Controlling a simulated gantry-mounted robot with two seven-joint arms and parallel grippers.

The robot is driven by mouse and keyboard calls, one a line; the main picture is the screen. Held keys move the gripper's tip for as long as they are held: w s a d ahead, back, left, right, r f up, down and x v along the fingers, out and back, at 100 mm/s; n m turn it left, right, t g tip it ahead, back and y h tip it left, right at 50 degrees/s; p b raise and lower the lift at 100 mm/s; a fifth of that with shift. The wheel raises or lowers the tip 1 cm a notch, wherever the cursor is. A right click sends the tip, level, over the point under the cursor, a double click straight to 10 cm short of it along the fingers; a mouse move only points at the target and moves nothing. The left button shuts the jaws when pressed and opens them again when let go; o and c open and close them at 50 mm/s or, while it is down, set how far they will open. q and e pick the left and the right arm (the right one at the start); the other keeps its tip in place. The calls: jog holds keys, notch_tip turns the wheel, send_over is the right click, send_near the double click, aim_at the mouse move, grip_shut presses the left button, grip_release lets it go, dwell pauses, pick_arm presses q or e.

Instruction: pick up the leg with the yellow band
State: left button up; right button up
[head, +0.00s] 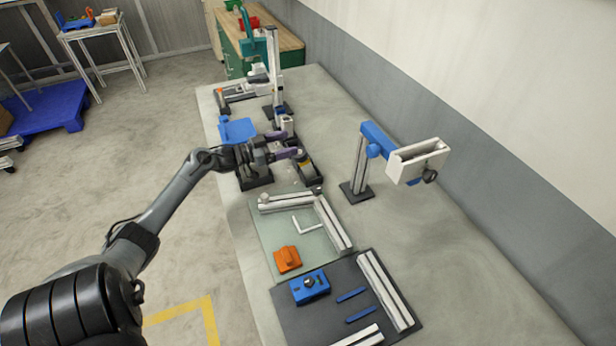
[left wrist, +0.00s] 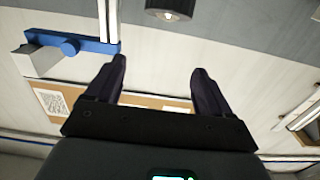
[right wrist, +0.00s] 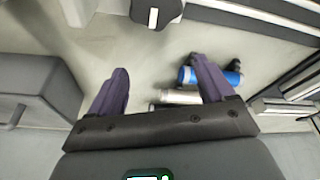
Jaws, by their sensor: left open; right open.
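My left gripper (head: 296,144) is open, with its two purple fingers spread over the black trays at the middle of the bench. A small yellow patch (head: 307,165) shows in the dark tray (head: 313,178) just right of the fingers. It may be the yellow band of the leg, but it is too small to tell. In the left wrist view the left gripper (left wrist: 157,72) is open and nothing is between its fingers; no leg shows there. In the right wrist view my right gripper (right wrist: 161,72) is open and empty. The right gripper is not in the head view.
A blue and white fixture on a post (head: 358,170) stands right of the trays. A pale green mat (head: 275,232) with an orange block (head: 287,259) and a dark mat (head: 290,325) with a blue block (head: 310,287) lie nearer. The bench's right side is mostly clear.

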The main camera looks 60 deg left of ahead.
pick_arm(q)
jog(key=b, duration=0.2)
send_near(306, 156)
jog(key=w+a+f, duration=0.1)
jog(key=w+f, duration=0.1)
jog(key=w, duration=0.2)
pick_arm(e)
jog(key=shift+d+f, duration=0.15)
jog(key=shift+f, duration=0.9)
pick_arm(q)
jog(key=w, duration=0.2)
jog(key=shift+w+d+f, duration=0.15)
jog(key=shift+w+d, duration=0.05)
jog(key=shift+w, duration=0.15)
pick_arm(e)
jog(key=shift+f, duration=0.2)
pick_arm(q)
jog(key=shift+w+d+b, duration=0.2)
jog(key=shift+w+b, duration=0.05)
jog(key=shift+w, duration=0.9)
jog(key=shift+w+d+b, duration=0.2)
jog(key=shift+w+b, duration=0.05)
jog(key=shift+w, duration=0.85)
pick_arm(e)
jog(key=shift+f, duration=0.35)
pick_arm(q)
grip_shut()
